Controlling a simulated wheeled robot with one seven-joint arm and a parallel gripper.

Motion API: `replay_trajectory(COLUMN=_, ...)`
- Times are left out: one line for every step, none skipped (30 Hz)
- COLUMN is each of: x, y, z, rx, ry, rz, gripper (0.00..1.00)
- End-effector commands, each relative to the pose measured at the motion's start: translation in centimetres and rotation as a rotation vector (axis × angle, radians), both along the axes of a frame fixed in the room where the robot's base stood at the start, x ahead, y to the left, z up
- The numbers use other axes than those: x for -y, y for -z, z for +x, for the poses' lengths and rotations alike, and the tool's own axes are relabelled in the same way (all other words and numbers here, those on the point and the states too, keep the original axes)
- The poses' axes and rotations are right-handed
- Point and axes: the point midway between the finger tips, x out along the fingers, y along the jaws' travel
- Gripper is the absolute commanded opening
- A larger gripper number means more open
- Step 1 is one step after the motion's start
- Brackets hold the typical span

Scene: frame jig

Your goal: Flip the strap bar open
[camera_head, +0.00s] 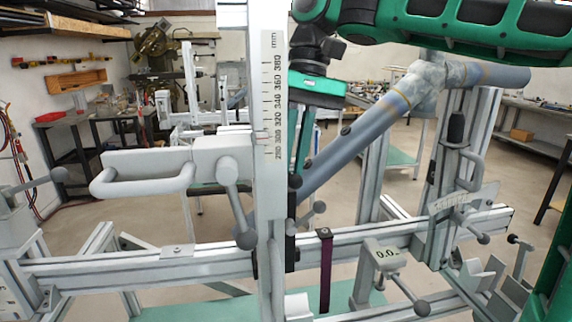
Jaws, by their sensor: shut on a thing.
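My gripper (297,172) reaches down from the green arm at the upper right, behind the white upright. Its green and black body shows, but its fingertips are small, dark and partly covered by the upright. It is shut on a narrow dark piece (291,235), which I take to be the strap bar. This piece stands roughly upright beside the white upright, and its left side is hidden. A dark purple strap-like strip (325,275) with a black top hangs over the front rail, just right of the gripper and apart from it.
The white upright with a mm scale (272,95) stands in front of the gripper. A blue-grey tube (365,130) slants behind it. A clamp with a grey handle (145,182) juts left. The front rail (130,267) carries a "0.0" block (384,255).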

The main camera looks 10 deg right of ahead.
Motion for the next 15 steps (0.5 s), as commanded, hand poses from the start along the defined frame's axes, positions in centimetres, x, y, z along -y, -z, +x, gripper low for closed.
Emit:
replay_trajectory(x=-0.5, y=-0.3, z=-0.5, rx=-0.021, ry=-0.02, rz=0.0, gripper=0.0)
replay_trajectory(x=-0.5, y=-0.5, z=-0.5, rx=-0.033, ry=-0.019, rz=0.0, gripper=0.0)
replay_trajectory(x=-0.4, y=-0.6, z=-0.6, rx=-0.051, ry=-0.02, rz=-0.001, gripper=0.0)
replay_trajectory(x=-0.4, y=-0.7, z=-0.6, rx=-0.066, ry=-0.019, rz=-0.001, gripper=0.0)
replay_trajectory(x=-0.4, y=-0.9, z=-0.6, rx=-0.078, ry=-0.02, rz=-0.001, gripper=0.0)
replay_trajectory(x=-0.4, y=-1.0, z=-0.5, rx=-0.096, ry=-0.02, rz=-0.002, gripper=0.0)
replay_trajectory(x=-0.5, y=-1.1, z=-0.5, rx=-0.11, ry=-0.02, rz=-0.002, gripper=0.0)
replay_trajectory(x=-0.4, y=-1.2, z=-0.5, rx=-0.124, ry=-0.019, rz=-0.003, gripper=0.0)
replay_trajectory(x=-0.5, y=-1.4, z=-0.4, rx=-0.141, ry=-0.021, rz=-0.002, gripper=0.0)
replay_trajectory(x=-0.5, y=-1.5, z=-0.3, rx=-0.155, ry=-0.021, rz=-0.003, gripper=0.0)
replay_trajectory(x=-0.6, y=-1.6, z=-0.3, rx=-0.169, ry=-0.021, rz=-0.003, gripper=0.0)
replay_trajectory(x=-0.6, y=-1.8, z=-0.1, rx=-0.186, ry=-0.022, rz=-0.002, gripper=0.0)
replay_trajectory(x=-0.6, y=-1.9, z=-0.1, rx=-0.2, ry=-0.022, rz=-0.003, gripper=0.0)
replay_trajectory(x=-0.6, y=-2.0, z=0.0, rx=-0.212, ry=-0.022, rz=-0.002, gripper=0.0)
replay_trajectory(x=-0.7, y=-2.2, z=0.1, rx=-0.228, ry=-0.024, rz=-0.003, gripper=0.0)
